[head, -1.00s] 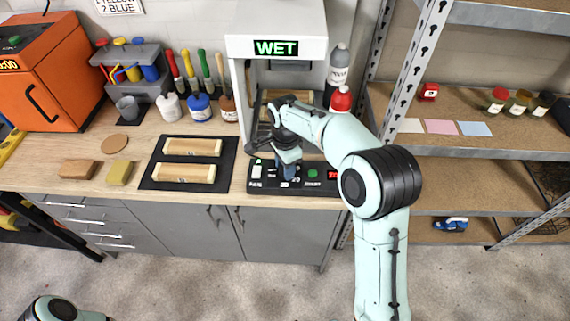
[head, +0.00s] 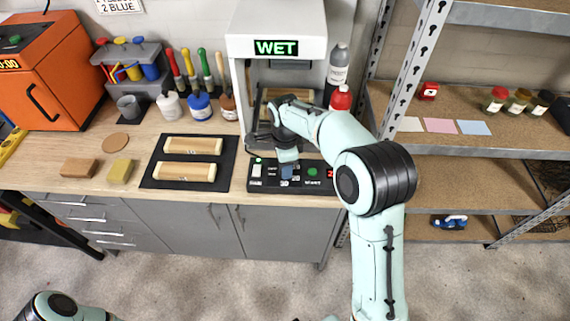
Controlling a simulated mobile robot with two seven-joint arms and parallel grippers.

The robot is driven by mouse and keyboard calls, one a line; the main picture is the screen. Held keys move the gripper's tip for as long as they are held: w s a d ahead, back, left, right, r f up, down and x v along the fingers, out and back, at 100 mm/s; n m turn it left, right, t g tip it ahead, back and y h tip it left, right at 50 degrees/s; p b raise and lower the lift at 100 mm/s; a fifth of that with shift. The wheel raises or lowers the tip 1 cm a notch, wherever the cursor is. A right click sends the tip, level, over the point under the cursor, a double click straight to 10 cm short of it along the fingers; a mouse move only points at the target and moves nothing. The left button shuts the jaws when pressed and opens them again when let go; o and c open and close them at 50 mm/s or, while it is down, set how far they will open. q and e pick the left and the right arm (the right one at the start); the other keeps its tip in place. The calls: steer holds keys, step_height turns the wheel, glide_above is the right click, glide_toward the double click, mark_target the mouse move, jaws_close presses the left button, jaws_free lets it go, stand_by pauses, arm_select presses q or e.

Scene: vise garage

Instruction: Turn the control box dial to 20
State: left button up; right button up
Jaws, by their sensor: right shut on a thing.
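The black control box (head: 262,184) lies at the front edge of the bench, below the white machine (head: 277,22) whose green display reads "WET". It has a green lamp at its left, a green button (head: 312,172) and a red readout (head: 331,173), mostly hidden by my right arm. My right gripper (head: 288,172) points down at the middle of the box and is shut on the dial, which the fingers hide. The dial's setting cannot be read. Of my left arm only a part shows at the bottom left; its gripper is out of view.
Two wooden blocks lie on a black mat (head: 150,183) left of the box. Paint jars (head: 200,107) and brushes stand behind. A grey bottle and a red-capped bottle (head: 340,99) stand right of the machine. Metal shelving (head: 480,170) is at the right.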

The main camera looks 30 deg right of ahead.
steer(key=o, duration=1.1)
steer(key=shift+c, duration=0.2)
arm_select(q)
steer(key=w+r+p, duration=0.2)
steer(key=shift+r, duration=0.3)
arm_select(e)
step_height(320, 180, up, 13)
steer(key=shift+r, duration=0.15)
